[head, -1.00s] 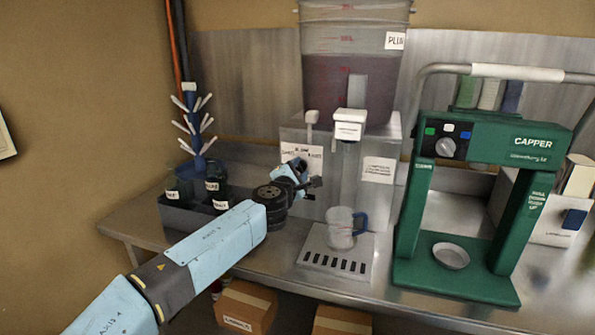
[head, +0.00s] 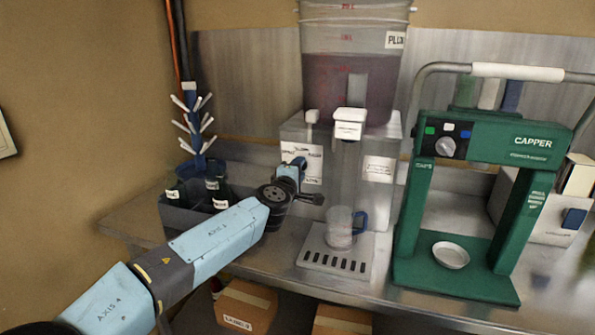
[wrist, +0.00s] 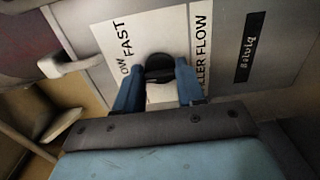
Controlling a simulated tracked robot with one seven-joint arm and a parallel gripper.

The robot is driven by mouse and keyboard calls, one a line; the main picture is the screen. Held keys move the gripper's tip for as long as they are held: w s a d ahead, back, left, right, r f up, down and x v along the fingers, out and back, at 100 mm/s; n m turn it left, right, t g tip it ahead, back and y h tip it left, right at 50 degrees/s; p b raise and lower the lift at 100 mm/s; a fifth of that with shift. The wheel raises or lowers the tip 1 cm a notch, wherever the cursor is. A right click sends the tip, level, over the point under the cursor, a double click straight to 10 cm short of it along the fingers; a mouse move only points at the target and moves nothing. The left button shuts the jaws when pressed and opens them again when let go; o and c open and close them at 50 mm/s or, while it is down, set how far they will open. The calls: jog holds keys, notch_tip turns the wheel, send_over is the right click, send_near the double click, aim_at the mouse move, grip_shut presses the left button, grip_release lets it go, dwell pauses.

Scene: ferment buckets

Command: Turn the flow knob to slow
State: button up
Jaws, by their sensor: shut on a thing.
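The flow knob (wrist: 160,67) is a small black round knob on the filler's pale front panel, seen in the wrist view. My gripper (wrist: 160,85) has its two blue fingers on either side of it, shut on it. A white label (wrist: 128,45) beside it reads "FAST" and a partly covered "...OW". Another strip (wrist: 201,40) reads "...LLER FLOW". The knob's pointer direction cannot be made out. In the head view my gripper (head: 311,199) is at the left of the filler's front (head: 345,190), and the knob is hidden there.
A glass mug (head: 340,228) stands on the slotted drip tray (head: 334,262) just right of my gripper. A green capper (head: 490,150) stands at the right. A bin of dark bottles (head: 185,218) and a bottle tree (head: 196,135) are at the left.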

jog(key=shift+d+f, duration=0.2)
jog(key=shift+f, duration=0.05)
jog(key=o, duration=1)
jog(key=shift+a+r, duration=0.1)
jog(key=shift+r, duration=0.05)
jog(key=shift+o, duration=0.2)
jog(key=v, duration=1.3)
jog(key=shift+s+a, duration=0.15)
jog(key=shift+s, duration=0.2)
